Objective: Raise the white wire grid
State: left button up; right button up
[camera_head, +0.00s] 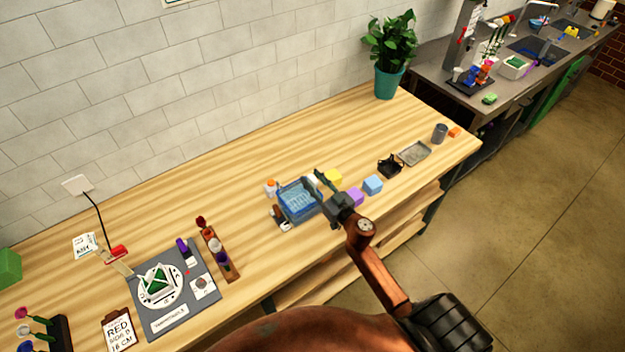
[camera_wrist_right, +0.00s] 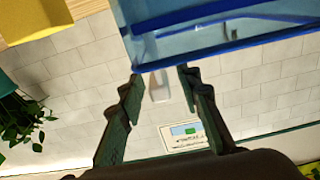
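A blue see-through tray (camera_head: 284,204) stands on the wooden table, with a pale lattice (camera_head: 298,198) inside that appears to be the white wire grid. The tray's blue rim (camera_wrist_right: 230,48) crosses the top of the right wrist view; the grid cannot be made out there. My right gripper (camera_head: 321,188) is at the tray's right side. In the right wrist view its two fingers (camera_wrist_right: 161,74) are spread apart, with the tray edge just beyond the tips. A small whitish object (camera_wrist_right: 158,88) shows between them; I cannot tell what it is. My left gripper is out of view.
A wooden rack (camera_head: 214,249) is to the left. Bare table lies behind the tray.

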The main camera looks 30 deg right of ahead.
jog(key=shift+c, duration=0.5)
grip_shut()
